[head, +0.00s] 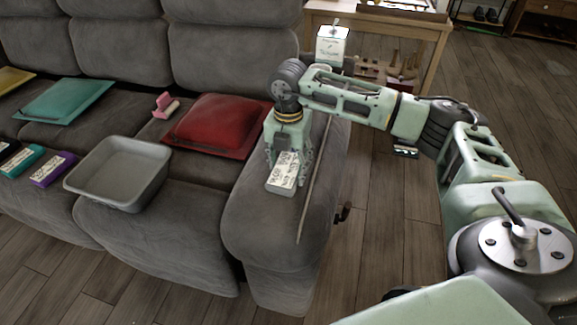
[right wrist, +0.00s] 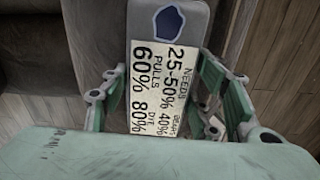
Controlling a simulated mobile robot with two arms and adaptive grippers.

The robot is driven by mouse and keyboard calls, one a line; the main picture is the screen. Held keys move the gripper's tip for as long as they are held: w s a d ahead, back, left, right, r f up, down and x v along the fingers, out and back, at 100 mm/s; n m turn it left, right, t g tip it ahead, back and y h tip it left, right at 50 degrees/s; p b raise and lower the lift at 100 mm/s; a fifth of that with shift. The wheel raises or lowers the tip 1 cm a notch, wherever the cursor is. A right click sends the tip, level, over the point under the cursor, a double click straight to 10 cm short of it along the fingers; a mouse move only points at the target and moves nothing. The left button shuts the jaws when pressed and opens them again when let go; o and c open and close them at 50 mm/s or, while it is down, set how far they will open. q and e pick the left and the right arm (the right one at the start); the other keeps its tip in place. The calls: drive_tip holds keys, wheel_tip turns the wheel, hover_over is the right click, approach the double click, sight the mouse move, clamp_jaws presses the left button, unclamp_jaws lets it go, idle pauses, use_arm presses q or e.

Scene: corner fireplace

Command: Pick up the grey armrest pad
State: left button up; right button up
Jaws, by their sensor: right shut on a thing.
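The grey armrest pad (head: 281,190) is a small grey block with a white printed label, at the top of the sofa's right armrest (head: 265,228). In the right wrist view the pad (right wrist: 200,22) shows its label and a dark blue pentagon mark. My right gripper (head: 289,166) points down over the armrest and is shut on the pad, with a finger along each side. In the right wrist view the fingers of the gripper (right wrist: 165,92) flank the label. I cannot tell whether the pad touches the armrest. My left gripper is not in view.
A thin stick (head: 313,182) lies along the armrest close to the right of the gripper. A red cushion (head: 215,122), a grey tray (head: 117,197) and a pink object (head: 163,103) are on the seats. A wooden side table (head: 385,20) stands behind.

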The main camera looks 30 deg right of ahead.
sight(289, 165)
wheel_tip(289, 165, up, 4)
drive_tip(key=shift+s+r+p, duration=0.1)
drive_tip(key=shift+r+p, duration=0.05)
drive_tip(key=shift+p, duration=0.2)
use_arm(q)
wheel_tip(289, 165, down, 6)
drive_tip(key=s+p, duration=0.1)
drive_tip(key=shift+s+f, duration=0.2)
use_arm(e)
drive_tip(key=s+a+r, duration=0.4)
drive_tip(key=s+r, duration=0.2)
drive_tip(key=s, duration=0.4)
drive_tip(key=shift+s+a+r, duration=0.15)
drive_tip(key=shift+s+a, duration=0.1)
drive_tip(key=shift+a, duration=0.15)
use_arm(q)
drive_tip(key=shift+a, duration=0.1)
use_arm(e)
drive_tip(key=shift+w, duration=0.1)
